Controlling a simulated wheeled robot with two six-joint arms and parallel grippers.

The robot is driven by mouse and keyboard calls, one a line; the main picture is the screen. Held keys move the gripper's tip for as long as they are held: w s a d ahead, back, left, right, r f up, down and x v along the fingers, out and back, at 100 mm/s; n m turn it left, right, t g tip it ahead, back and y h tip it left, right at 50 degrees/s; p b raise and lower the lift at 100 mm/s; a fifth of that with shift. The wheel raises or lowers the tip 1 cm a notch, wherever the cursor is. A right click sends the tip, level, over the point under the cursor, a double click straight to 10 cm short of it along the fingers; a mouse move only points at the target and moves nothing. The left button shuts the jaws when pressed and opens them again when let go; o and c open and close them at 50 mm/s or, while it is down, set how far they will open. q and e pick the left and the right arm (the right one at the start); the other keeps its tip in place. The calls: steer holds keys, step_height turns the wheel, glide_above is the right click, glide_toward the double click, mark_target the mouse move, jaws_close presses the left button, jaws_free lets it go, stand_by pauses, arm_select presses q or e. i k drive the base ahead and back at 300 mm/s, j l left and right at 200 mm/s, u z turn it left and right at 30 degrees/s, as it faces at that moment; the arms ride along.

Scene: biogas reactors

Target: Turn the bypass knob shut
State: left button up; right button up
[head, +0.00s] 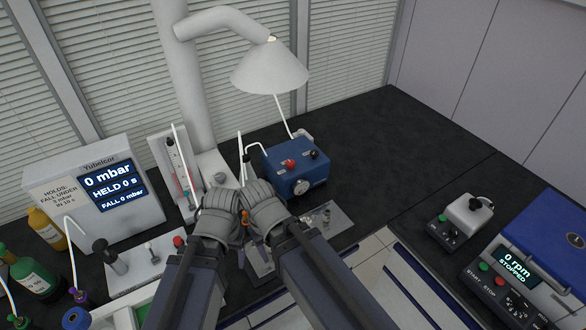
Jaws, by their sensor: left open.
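No label in the head view marks a knob as the bypass, so I cannot tell which it is. A blue box (296,180) at centre carries a red knob (290,163) and a black knob (314,155). A metal plate (337,222) with small fittings lies in front of it, partly hidden by my arms. My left gripper (228,200) is open over the bench left of the blue box, close beside my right gripper (259,194). The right jaws are too unclear to read. A small orange part (244,217) shows between the two grippers.
A Yubelcor display unit (92,195) reads 0 mbar, HELD 0 s. A white panel (140,265) with a red knob stands before it. A lamp (270,68) overhangs the bench. Bottles stand at left. A stopped blue device (545,250) is at right. The back right bench is clear.

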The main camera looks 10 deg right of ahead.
mark_target(314, 153)
steer(key=l+z, duration=0.25)
steer(key=l, duration=0.45)
steer(key=l+z, duration=0.3)
steer(key=l, duration=0.4)
